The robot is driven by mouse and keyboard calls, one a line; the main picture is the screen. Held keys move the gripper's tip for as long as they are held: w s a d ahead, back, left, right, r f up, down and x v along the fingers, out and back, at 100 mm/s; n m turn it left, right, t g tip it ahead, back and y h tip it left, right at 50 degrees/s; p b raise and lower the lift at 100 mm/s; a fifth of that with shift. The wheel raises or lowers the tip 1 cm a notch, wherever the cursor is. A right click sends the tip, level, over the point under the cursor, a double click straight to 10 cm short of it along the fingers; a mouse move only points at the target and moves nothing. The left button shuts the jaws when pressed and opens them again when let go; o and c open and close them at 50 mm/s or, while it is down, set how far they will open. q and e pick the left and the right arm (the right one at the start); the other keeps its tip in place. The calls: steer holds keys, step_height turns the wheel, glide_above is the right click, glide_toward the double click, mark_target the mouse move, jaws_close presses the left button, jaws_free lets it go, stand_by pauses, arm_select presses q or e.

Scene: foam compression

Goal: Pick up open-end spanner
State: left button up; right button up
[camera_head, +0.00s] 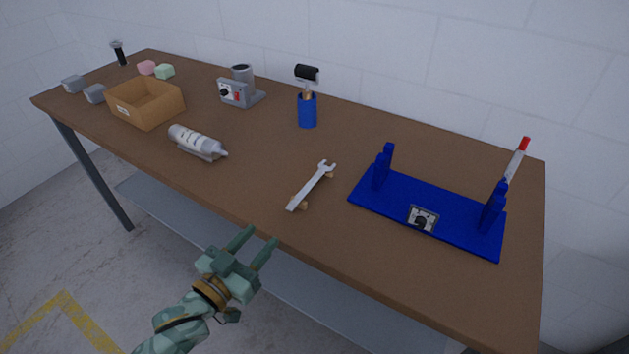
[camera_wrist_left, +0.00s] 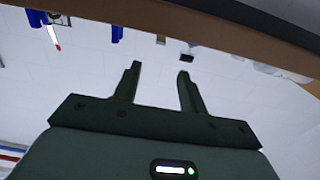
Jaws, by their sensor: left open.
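The open-end spanner (camera_head: 312,187) is silver and lies on the brown workbench near its front edge, in the middle of the head view. It rests across small wooden supports, its open jaw pointing to the back right. My left gripper (camera_head: 257,240) is open and empty, in front of the bench's front edge, to the lower left of the spanner and apart from it. In the left wrist view the two fingers (camera_wrist_left: 158,75) stand apart with nothing between them, and the spanner cannot be made out there. My right gripper does not show.
The workbench (camera_head: 250,170) has a lower shelf (camera_head: 190,215). A blue stand (camera_head: 430,210) with uprights is right of the spanner. A grey-white cylinder (camera_head: 197,142) lies to its left. A blue holder (camera_head: 307,110), a grey device (camera_head: 240,90) and a cardboard box (camera_head: 147,105) stand farther back.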

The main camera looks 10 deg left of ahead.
mark_target(288, 210)
arm_select(q)
steer(key=x, duration=0.5)
steer(key=shift+w+a+f+b, duration=0.1)
steer(key=shift+a+f+b, duration=0.1)
steer(key=shift+b, duration=0.15)
steer(key=shift+w+d, duration=0.35)
steer(key=shift+w, duration=0.15)
steer(key=b+x, duration=0.1)
steer(key=x, duration=0.1)
steer(key=f+b+x, duration=0.1)
steer(key=x, duration=0.1)
steer(key=shift+s, duration=0.1)
steer(key=shift+w+d, duration=0.2)
steer(key=shift+w, duration=0.15)
steer(key=shift+r, duration=0.15)
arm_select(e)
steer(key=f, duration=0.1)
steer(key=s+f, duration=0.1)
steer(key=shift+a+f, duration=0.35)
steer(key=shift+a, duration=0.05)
arm_select(q)
jaws_close()
